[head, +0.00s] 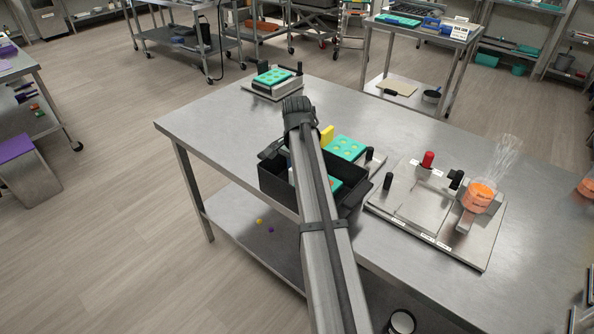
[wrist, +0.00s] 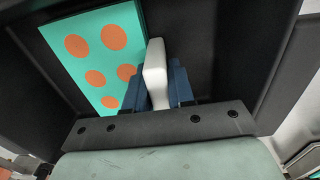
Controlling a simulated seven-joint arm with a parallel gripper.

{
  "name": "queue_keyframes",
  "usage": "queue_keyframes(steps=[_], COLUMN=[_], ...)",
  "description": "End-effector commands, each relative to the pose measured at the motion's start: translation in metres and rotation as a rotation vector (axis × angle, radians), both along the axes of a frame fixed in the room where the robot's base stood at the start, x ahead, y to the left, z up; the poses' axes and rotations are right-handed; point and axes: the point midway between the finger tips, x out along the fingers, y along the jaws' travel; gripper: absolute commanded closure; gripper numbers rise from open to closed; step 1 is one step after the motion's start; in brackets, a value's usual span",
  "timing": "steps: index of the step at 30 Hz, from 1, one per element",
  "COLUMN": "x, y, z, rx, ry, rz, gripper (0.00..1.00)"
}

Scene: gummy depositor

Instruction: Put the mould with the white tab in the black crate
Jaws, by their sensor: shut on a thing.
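My gripper (wrist: 157,90) is shut on the white tab (wrist: 155,72) of a teal mould, with one blue finger on each side. The mould (wrist: 97,52) has orange-filled round cavities and lies left of the tab in the wrist view. Dark walls of the black crate (wrist: 290,60) surround the mould and fingers there. In the head view the black crate (head: 279,188) stands on the metal table, and part of a teal mould with orange spots (head: 335,184) shows inside it. My arm covers the middle of the crate and hides the fingers and white tab in that view.
A teal mould with a yellow tab (head: 347,149) sits just behind the crate. Another teal mould (head: 272,76) rests on a stand at the table's far end. A metal depositor plate (head: 425,208) with knobs and an orange-filled hopper (head: 480,195) stands to the right.

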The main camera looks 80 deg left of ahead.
Motion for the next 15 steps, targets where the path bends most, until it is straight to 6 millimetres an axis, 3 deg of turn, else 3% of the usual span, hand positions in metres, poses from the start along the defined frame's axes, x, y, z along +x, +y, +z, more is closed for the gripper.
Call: queue_keyframes(steps=[9,10,15], x=[0.0,0.0,-0.0001], y=[0.0,0.0001,0.0002], z=[-0.0022,-0.0022,-0.0019], rx=[0.0,0.0,0.0], ry=[0.0,0.0,0.0], rz=[0.0,0.0,0.0], gripper=[1.0,0.75,0.59])
